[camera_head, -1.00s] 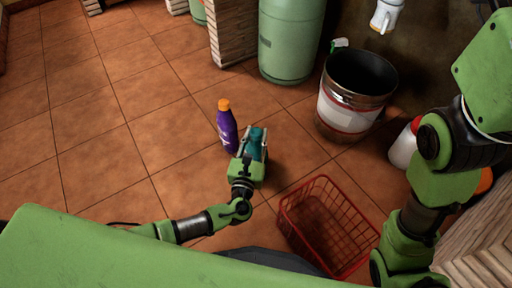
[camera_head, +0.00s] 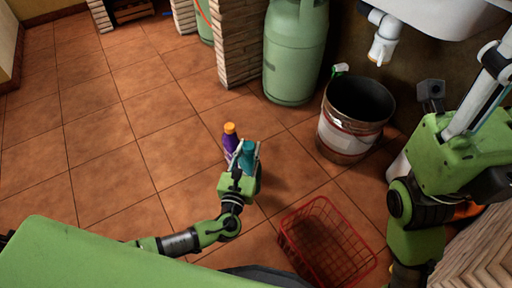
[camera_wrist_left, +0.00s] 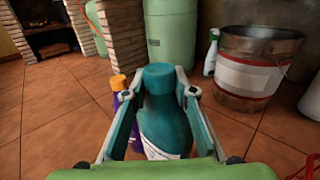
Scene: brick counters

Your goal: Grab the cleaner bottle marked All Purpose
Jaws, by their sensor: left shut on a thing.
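A teal bottle (camera_wrist_left: 165,110) with a teal cap stands upright between the fingers of my left gripper (camera_wrist_left: 158,97) in the left wrist view. The fingers are shut on its sides. Its white label shows only at the lower edge and cannot be read. In the head view the teal bottle (camera_head: 246,155) is in my left gripper (camera_head: 243,160). A purple bottle (camera_head: 230,142) with an orange cap is just behind and left of it; it also shows in the left wrist view (camera_wrist_left: 119,101), partly hidden by a finger. My right arm is at the right; its gripper is not seen.
A red wire basket (camera_head: 325,245) is on the tiled floor to the right. A metal bucket (camera_head: 352,125) stands behind it, with a white spray bottle (camera_wrist_left: 211,52) beside the bucket. A green gas cylinder (camera_head: 295,55) and a brick pillar (camera_head: 236,45) are farther back. The left floor is clear.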

